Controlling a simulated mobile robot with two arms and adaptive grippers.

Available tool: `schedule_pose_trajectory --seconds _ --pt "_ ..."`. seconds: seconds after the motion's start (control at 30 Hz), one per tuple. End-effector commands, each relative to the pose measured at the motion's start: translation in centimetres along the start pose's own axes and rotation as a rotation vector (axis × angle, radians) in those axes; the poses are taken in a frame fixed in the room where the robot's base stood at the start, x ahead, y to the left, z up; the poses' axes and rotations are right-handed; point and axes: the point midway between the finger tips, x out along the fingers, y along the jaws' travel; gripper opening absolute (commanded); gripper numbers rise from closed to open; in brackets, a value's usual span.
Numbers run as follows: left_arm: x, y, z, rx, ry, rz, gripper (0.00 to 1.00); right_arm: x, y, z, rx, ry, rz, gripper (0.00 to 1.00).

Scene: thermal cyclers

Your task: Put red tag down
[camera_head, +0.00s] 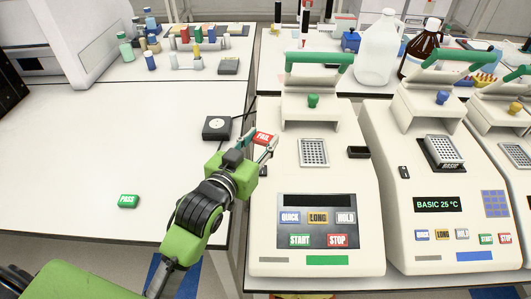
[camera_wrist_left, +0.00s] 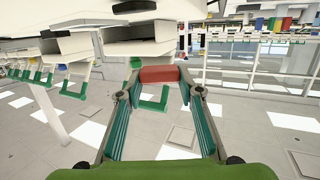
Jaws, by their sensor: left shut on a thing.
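The red tag, marked FAIL (camera_head: 264,138), is held between the fingertips of my left gripper (camera_head: 262,148), near the left edge of the nearest thermal cycler (camera_head: 318,190). The left gripper is shut on it. In the left wrist view the red tag (camera_wrist_left: 159,75) sits across the tips of the two fingers, with the room's floor far behind it. Whether the tag touches any surface cannot be told. A green PASS tag (camera_head: 128,201) lies on the white table at the left. My right gripper is not in view.
A black box with a white dial (camera_head: 216,128) and a cable stands left of the held tag. The white table (camera_head: 70,150) is mostly bare around the green tag. More thermal cyclers (camera_head: 440,180) stand at the right. Bottles and vials fill the back.

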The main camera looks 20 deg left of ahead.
Motion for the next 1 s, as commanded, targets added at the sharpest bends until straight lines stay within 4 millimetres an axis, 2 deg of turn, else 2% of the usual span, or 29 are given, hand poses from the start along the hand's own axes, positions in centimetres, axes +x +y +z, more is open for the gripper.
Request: schedule_pose_trajectory --seconds 0.1,0.4,0.6,1.0 --pt "1.8 -0.1 1.5 -0.001 0.000 0.000 0.19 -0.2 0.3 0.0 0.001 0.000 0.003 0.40" --pt "3.8 -0.2 3.3 -0.001 0.001 0.000 0.19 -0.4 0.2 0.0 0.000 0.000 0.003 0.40" --pt "4.0 -0.2 5.9 -0.001 0.000 0.000 0.19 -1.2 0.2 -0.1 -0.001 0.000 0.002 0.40" --pt "4.1 -0.2 6.5 -0.001 0.003 -0.001 0.19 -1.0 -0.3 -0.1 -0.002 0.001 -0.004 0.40"
